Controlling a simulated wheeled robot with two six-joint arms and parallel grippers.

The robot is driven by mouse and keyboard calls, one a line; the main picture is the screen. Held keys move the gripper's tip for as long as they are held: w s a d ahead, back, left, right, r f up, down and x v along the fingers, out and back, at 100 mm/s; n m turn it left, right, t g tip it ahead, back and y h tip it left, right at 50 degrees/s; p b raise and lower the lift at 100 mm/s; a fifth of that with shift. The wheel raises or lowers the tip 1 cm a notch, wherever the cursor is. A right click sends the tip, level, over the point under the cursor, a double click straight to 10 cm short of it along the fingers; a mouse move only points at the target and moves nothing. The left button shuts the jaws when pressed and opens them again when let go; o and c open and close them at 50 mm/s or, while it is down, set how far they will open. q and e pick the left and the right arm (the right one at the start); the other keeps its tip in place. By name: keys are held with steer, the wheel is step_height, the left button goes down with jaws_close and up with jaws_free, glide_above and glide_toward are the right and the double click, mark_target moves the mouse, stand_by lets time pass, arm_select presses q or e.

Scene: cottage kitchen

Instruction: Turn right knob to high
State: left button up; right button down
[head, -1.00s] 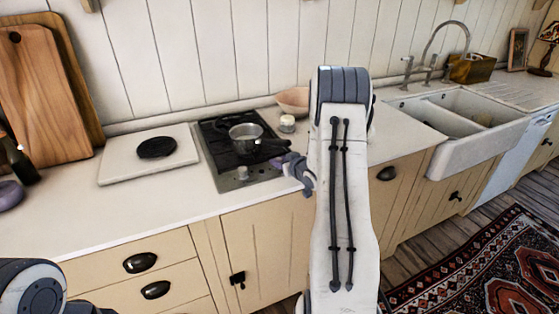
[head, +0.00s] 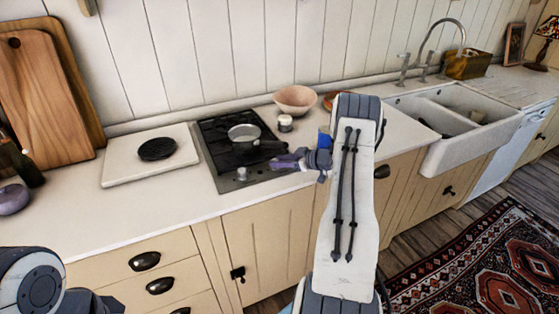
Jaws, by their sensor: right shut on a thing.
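The cooktop (head: 225,186) is a dark glass plate with a metal front strip, set in the white counter. One small light knob (head: 242,173) stands on its front strip, clear of my gripper. My right gripper (head: 275,164) reaches in from the right, with its fingers low at the right front corner of the cooktop. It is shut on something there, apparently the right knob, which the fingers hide. I cannot see which way that knob points. My left gripper is out of view; only part of my left arm shows at the lower left.
A metal pan (head: 244,133) sits on the cooktop, its dark handle pointing toward my right gripper. A small white jar (head: 285,123) and a pink bowl (head: 295,100) stand behind the gripper. A white board with a black disc (head: 157,148) lies left. The front counter is clear.

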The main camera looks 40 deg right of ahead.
stand_by(0.3)
steer(key=c, duration=0.5)
jaws_free()
steer(key=b+v, duration=0.2)
steer(key=v, duration=0.8)
steer(key=shift+s+d+r, duration=0.1)
steer(key=shift+s+d, duration=0.05)
steer(key=shift+s, duration=0.05)
